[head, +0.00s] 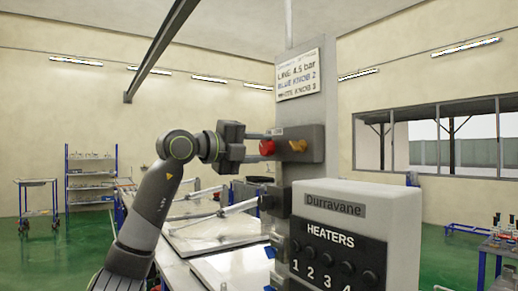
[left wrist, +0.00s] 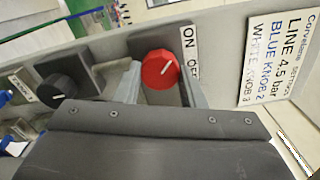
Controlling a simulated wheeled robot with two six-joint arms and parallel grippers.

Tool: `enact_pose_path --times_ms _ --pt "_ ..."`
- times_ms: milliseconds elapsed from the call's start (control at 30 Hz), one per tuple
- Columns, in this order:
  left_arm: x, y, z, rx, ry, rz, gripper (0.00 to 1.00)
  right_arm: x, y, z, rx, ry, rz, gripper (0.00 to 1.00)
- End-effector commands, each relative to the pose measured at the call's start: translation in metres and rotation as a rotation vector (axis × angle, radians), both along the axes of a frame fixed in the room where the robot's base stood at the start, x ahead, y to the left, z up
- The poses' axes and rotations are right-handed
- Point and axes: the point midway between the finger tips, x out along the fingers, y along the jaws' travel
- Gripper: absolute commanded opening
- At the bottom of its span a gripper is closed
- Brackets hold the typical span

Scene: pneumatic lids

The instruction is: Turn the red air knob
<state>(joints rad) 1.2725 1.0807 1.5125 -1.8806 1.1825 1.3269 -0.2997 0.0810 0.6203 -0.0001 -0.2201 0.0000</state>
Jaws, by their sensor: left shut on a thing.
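The red air knob (head: 267,147) is on the side of a grey box on the upright post. It also shows in the left wrist view (left wrist: 158,72), between my two fingers, with its short white mark slanting up and right. An ON/OFF label (left wrist: 189,45) is beside it, its lower part partly hidden by a finger. My left gripper (head: 267,140) reaches in from the left and is shut on the red knob; its fingers also show in the wrist view (left wrist: 160,88). My right gripper is not in view.
A black knob (left wrist: 58,88) is left in the wrist view. A sign (head: 299,80) hangs above on the post. The heaters box (head: 350,205) stands low right. Large lids (head: 215,230) lie behind my arm.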

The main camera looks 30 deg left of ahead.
Motion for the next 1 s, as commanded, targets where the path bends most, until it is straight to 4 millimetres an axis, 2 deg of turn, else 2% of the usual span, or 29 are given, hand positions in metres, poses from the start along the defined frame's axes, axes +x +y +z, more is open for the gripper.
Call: enact_pose_path --times_ms 67,100,233,533,667,767,1000 --pt "0.000 0.001 0.001 -0.003 -0.003 0.002 0.14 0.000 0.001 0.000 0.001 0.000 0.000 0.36" --pt "0.000 0.001 0.001 -0.002 -0.003 0.002 0.40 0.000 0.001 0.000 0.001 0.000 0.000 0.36" --pt "0.000 0.000 0.001 -0.002 -0.002 0.001 0.57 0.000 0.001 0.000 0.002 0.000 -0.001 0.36" --pt "-0.001 0.000 0.000 0.000 -0.001 0.000 0.58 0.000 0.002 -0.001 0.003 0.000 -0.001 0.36" --pt "-0.009 0.005 -0.002 0.001 -0.002 0.002 0.58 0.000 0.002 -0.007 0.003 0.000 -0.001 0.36" --pt "-0.023 0.011 -0.003 0.003 -0.004 0.004 0.58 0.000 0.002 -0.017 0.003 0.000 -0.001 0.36" --pt "-0.071 0.031 -0.004 0.002 -0.004 0.005 0.58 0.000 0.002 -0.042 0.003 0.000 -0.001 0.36"
